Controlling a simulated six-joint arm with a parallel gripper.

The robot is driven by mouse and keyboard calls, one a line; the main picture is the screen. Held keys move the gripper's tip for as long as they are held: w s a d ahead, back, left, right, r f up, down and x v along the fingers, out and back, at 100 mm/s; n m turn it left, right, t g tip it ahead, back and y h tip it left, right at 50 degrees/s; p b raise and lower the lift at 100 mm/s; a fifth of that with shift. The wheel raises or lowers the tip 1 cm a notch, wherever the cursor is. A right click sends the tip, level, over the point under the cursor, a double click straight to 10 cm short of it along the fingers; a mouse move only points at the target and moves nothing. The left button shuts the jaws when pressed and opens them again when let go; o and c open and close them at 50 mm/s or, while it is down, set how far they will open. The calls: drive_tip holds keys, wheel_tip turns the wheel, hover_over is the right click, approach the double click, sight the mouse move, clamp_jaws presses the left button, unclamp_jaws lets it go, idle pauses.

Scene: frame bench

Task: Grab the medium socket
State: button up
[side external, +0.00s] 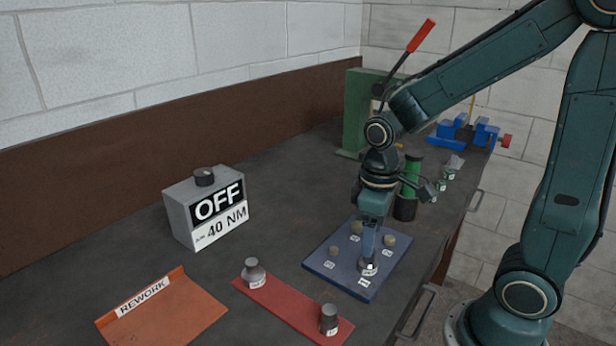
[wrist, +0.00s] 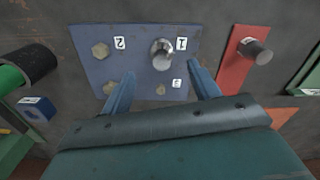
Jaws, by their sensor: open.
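A shiny socket (side external: 369,268) stands at the near corner of the blue plate (side external: 325,262), beside the label 1 in the wrist view (wrist: 161,57). Two grey sockets stand on the red strip (side external: 290,306): one at its left end (side external: 254,273), one at its right end (side external: 329,321). Their labels are too small to read, and I cannot tell which socket is the medium one. My gripper (side external: 370,248) points down just above the socket on the plate. In the wrist view its open fingers (wrist: 163,72) lie on either side below that socket, with nothing between them.
Several bolt heads (side external: 389,240) stand on the blue plate. A grey box (side external: 183,217) reads OFF and 40 NM. An orange REWORK tray (side external: 175,315) lies front left. A green press (side external: 355,115), green-black cylinder (side external: 405,208) and blue vise (side external: 450,133) stand behind.

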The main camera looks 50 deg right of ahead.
drive_tip(key=shift+f, duration=0.25)
drive_tip(key=shift+a+f, duration=0.15)
drive_tip(key=shift+f, duration=2.4)
drive_tip(key=c, duration=1.2)
drive_tip(key=shift+r, duration=0.15)
wheel_tip(320, 180, up, 20)
drive_tip(key=shift+f, duration=0.1)
